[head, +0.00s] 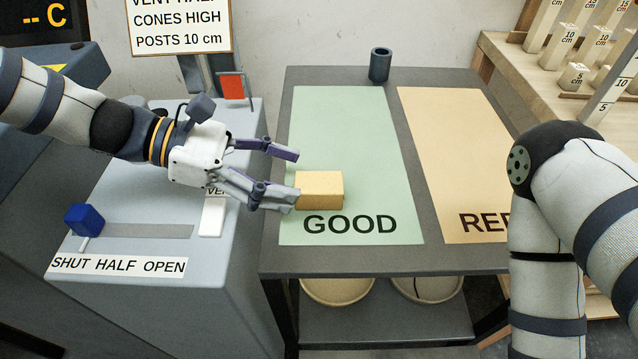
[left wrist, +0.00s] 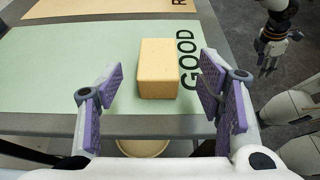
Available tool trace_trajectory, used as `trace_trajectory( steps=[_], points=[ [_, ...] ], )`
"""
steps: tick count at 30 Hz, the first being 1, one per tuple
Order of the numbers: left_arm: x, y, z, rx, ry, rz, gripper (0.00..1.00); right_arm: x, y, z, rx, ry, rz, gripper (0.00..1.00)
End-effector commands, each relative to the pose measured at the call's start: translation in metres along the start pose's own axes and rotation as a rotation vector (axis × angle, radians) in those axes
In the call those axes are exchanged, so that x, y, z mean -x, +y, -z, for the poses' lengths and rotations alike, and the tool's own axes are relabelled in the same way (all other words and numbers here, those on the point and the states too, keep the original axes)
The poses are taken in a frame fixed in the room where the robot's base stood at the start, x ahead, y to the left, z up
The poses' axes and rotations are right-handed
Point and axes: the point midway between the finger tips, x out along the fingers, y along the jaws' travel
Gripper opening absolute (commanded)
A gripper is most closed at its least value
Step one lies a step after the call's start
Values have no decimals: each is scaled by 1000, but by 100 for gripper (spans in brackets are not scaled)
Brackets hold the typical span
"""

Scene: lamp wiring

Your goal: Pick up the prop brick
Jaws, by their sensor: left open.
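The prop brick, a plain tan-yellow block (head: 319,189), lies on the green GOOD mat (head: 350,130), just above its lettering. It also shows in the left wrist view (left wrist: 158,68). My left gripper (head: 296,176) is open and empty, at the brick's left side in the head view. In the left wrist view its purple-padded fingers (left wrist: 160,90) stand apart, one toward each side of the brick, with gaps showing. My right gripper (left wrist: 270,58) shows small at the upper right of the left wrist view, away from the brick; its jaw state is unclear.
A dark blue-grey cup (head: 380,66) stands at the table's back edge. The tan mat (head: 450,140) beside the green one is bare. Two round bins (head: 336,289) sit under the table. A grey console with a blue-knobbed slider (head: 84,219) is at left. Pale posts (head: 560,45) stand at right.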

Motion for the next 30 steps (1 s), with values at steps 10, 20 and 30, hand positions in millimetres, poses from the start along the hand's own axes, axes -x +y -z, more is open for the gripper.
trace_trajectory(
  steps=[10,20,30],
  points=[
    [-51,1,2,-1,2,-1,61,-1,0,0,0,-2,0,40],
    [-51,1,2,-1,1,-1,27,-1,0,0,1,-2,0,40],
    [-51,1,2,-1,1,-1,8,-1,0,0,1,-2,0,40]
  ],
)
